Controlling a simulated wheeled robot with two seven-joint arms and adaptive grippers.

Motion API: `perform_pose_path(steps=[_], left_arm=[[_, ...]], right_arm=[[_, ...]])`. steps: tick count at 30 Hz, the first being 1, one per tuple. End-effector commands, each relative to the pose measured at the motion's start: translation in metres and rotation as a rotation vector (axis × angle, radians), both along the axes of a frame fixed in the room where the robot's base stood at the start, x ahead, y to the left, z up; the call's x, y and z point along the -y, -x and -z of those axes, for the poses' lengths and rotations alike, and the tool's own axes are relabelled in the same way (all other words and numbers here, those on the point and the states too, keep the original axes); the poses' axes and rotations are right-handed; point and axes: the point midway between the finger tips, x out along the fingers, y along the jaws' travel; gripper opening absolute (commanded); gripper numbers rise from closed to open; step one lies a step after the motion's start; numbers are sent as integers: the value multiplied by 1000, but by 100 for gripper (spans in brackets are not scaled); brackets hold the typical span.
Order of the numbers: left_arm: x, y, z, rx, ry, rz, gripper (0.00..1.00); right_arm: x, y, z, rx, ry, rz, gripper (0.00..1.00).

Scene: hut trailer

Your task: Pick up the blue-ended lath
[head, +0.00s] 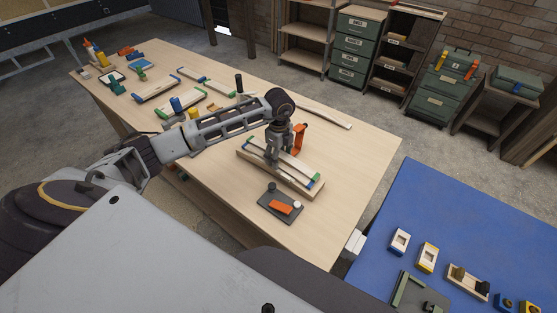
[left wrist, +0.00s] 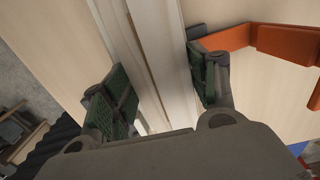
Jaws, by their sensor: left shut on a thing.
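A pale wooden holder (head: 262,174) lies near the table's front right edge, with pale laths in it. The blue-ended lath (head: 296,176) lies along its near side, beside a lath with a green end (head: 316,176). My left gripper (head: 272,158) points down over the holder. In the left wrist view its green-padded fingers (left wrist: 163,85) stand on both sides of pale lath wood, shut on it. The lath's coloured ends are outside that view, and the fingertips hide part of the grip. My right gripper is not in view.
An orange bracket (head: 299,138) stands close behind the gripper; it also shows in the left wrist view (left wrist: 285,45). A dark plate (head: 281,203) with an orange block lies in front. More lath holders (head: 156,90) lie farther left. A blue-topped table (head: 450,210) stands right.

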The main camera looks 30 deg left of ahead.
Motion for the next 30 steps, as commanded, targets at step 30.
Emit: perform_pose_path(steps=[30], left_arm=[[0,0,-70,0,0,0,33]], right_arm=[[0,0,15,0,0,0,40]])
